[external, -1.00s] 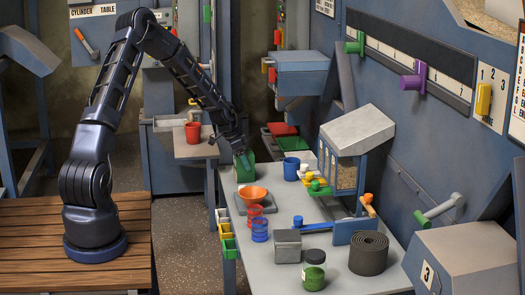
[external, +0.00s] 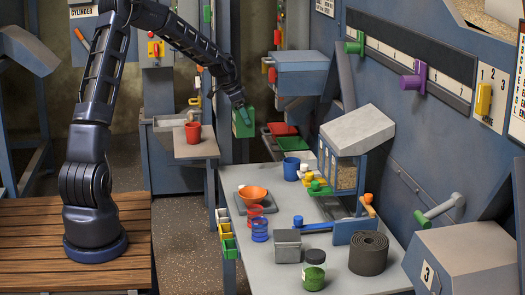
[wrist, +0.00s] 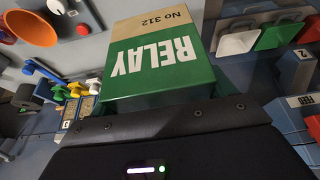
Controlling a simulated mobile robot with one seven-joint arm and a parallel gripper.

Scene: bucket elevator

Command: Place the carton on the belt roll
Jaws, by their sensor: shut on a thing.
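The green and tan carton (external: 243,124), marked RELAY, hangs above the far left end of the grey table. It fills the upper middle of the wrist view (wrist: 160,70). My gripper (external: 242,112) is shut on the carton; the fingertips are hard to make out. The belt roll (external: 368,253), a dark coiled spiral, lies flat at the near right of the table. Its top looks bare. The carton is well apart from it, up and to the left.
The table's middle (external: 290,200) is fairly clear.

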